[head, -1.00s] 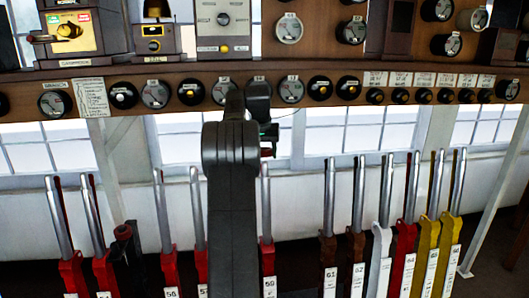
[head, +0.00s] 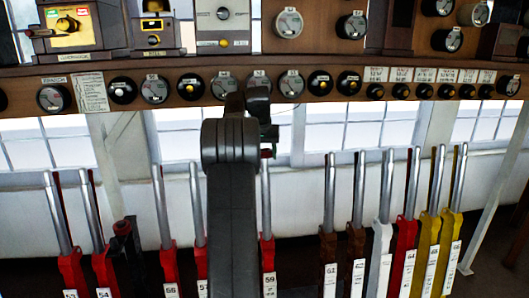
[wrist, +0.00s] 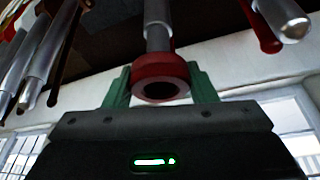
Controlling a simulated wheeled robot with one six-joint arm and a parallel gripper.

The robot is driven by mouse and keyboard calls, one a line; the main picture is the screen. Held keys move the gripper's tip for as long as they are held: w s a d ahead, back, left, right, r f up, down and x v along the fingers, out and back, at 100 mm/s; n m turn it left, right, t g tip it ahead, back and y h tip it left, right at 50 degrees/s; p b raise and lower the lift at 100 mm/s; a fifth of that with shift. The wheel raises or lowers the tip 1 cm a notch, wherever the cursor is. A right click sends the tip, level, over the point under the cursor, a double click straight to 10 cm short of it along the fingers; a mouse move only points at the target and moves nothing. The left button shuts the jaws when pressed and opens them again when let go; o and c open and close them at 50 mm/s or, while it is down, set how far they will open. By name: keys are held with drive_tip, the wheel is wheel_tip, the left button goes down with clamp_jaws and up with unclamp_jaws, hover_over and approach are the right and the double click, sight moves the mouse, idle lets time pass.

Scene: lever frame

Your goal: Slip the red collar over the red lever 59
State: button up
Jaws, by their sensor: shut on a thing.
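The red collar (wrist: 160,68) is a short ring between the green fingers of my gripper (wrist: 159,82), which is shut on it. Its dark hole faces the wrist camera. In the head view my gripper (head: 268,136) is mostly hidden behind my arm, and a sliver of the collar (head: 267,153) shows below it. Lever 59 (head: 266,205), a silver rod on a red base, stands upright directly under the collar. In the wrist view its rod (wrist: 157,20) lines up behind the collar. I cannot tell whether its tip is inside the ring.
Red levers (head: 197,205) stand to the left and a brown lever (head: 329,200) to the right, with a gap on each side of lever 59. A wooden shelf with gauges (head: 291,84) runs above, close to my gripper. Windows and a white wall lie behind.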

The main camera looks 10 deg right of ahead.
sight(265, 162)
drive_tip(key=shift+s+f+b, duration=0.15)
drive_tip(key=shift+f+b, duration=0.35)
drive_tip(key=shift+f, duration=0.4)
drive_tip(key=shift+s+f+b, duration=0.15)
drive_tip(key=shift+f+b, duration=0.35)
drive_tip(key=shift+f, duration=0.35)
drive_tip(key=shift+f, duration=0.15)
drive_tip(key=o, duration=1.2)
drive_tip(key=shift+c, duration=0.2)
drive_tip(key=shift+p+v, duration=1.8)
drive_tip(key=shift+v, duration=2.75)
drive_tip(key=shift+s, duration=0.1)
